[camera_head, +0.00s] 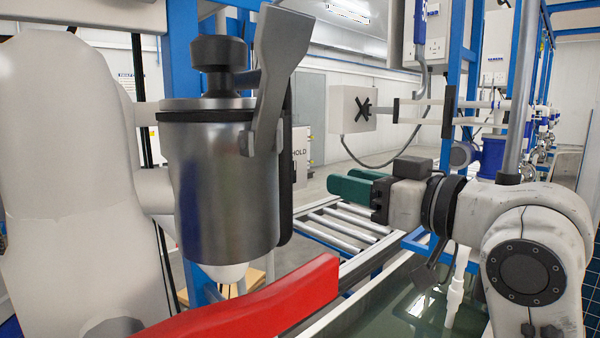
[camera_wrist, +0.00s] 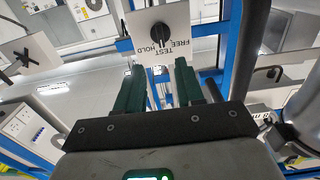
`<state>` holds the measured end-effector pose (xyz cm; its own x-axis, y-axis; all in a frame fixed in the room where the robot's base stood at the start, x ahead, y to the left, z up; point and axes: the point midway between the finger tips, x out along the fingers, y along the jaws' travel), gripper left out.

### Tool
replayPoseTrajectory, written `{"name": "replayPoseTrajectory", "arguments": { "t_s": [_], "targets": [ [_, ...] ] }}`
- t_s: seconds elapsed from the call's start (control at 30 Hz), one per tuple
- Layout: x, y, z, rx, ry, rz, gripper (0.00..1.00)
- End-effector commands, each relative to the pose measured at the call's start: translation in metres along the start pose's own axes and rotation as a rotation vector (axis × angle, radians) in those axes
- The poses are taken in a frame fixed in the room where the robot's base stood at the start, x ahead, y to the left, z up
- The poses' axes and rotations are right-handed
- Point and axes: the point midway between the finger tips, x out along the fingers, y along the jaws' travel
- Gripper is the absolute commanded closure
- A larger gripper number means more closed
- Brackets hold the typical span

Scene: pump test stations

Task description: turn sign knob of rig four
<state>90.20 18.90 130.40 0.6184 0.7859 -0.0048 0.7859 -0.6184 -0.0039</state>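A white sign plate (camera_wrist: 178,22) lettered FREE, TEST and HOLD shows upside down at the top of the wrist view. A dark round knob (camera_wrist: 160,33) sits on it, ahead of my fingers. In the head view, a sign (camera_head: 302,158) with HOLD readable shows partly behind a metal cylinder; its knob is hidden there. No rig number is readable. My gripper (camera_wrist: 158,82) has two green fingers, apart and empty, pointing toward the sign. In the head view my gripper (camera_head: 358,183) points left, above the roller conveyor and apart from the sign.
A white box with a black cross-shaped knob (camera_head: 361,108) hangs beyond my gripper; a similar knob (camera_wrist: 26,57) shows at left in the wrist view. A metal cylinder (camera_head: 222,185) and red bar (camera_head: 260,303) stand close. A roller conveyor (camera_head: 345,222) and water tank (camera_head: 400,315) lie below.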

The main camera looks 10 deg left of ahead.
Motion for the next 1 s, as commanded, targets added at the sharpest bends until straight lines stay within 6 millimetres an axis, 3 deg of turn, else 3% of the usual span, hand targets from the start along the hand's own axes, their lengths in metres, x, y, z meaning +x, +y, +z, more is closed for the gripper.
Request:
{"name": "replayPoseTrajectory", "arguments": {
  "t_s": [0.17, 0.5, 0.7, 1.0],
  "targets": [
    [0.013, -0.002, -0.005, -0.003, 0.004, -0.007, 0.63],
    [0.072, -0.002, -0.006, -0.003, 0.004, -0.006, 0.63],
    [0.098, -0.002, -0.005, -0.003, 0.004, -0.005, 0.63],
    [0.109, -0.002, -0.004, -0.004, 0.004, -0.005, 0.63]
  ]
}}
